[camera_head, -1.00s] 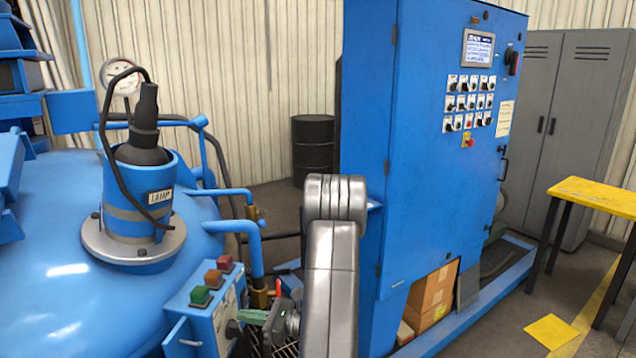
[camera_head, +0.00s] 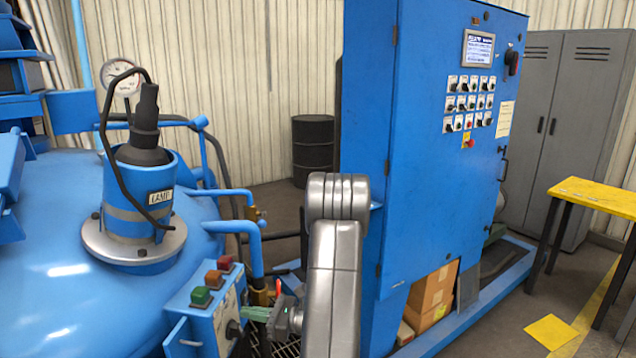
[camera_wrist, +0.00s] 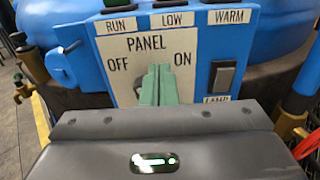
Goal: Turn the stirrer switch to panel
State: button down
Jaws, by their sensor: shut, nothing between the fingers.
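The stirrer switch is a dark knob (camera_head: 233,329) on the front of a small blue control box (camera_head: 202,323). In the wrist view its plate (camera_wrist: 125,52) reads OFF at left, PANEL at top and ON at right. Only a dark edge of the knob (camera_wrist: 138,86) shows there, left of my fingers, so I cannot tell where it points. My gripper (camera_wrist: 158,86) is shut, its green fingers together in front of the plate's middle. In the head view my gripper (camera_head: 258,313) is to the right of the knob. Whether they touch is unclear.
Green and red buttons (camera_head: 213,279) top the box, and a lamp rocker switch (camera_wrist: 222,77) sits right of the plate. The blue furnace lid (camera_head: 60,270) is at left. A tall blue cabinet (camera_head: 425,190) stands behind my arm. A pipe (camera_head: 255,250) rises close behind the gripper.

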aim_at(237, 330)
jog(key=d, duration=0.3)
jog(key=s+d, duration=0.1)
jog(key=d, duration=0.1)
jog(key=shift+d, duration=0.15)
jog(key=shift+f, duration=0.1)
jog(key=shift+s+a+b, duration=0.25)
jog(key=shift+a+b, duration=0.65)
jog(key=shift+a, duration=0.15)
jog(key=shift+s+a+b, duration=0.2)
jog(key=shift+a+b, duration=0.65)
jog(key=shift+a, duration=0.25)
jog(key=shift+s+a+b, duration=0.25)
jog(key=shift+a+b, duration=0.65)
jog(key=shift+a, duration=0.15)
jog(key=shift+f, duration=0.3)
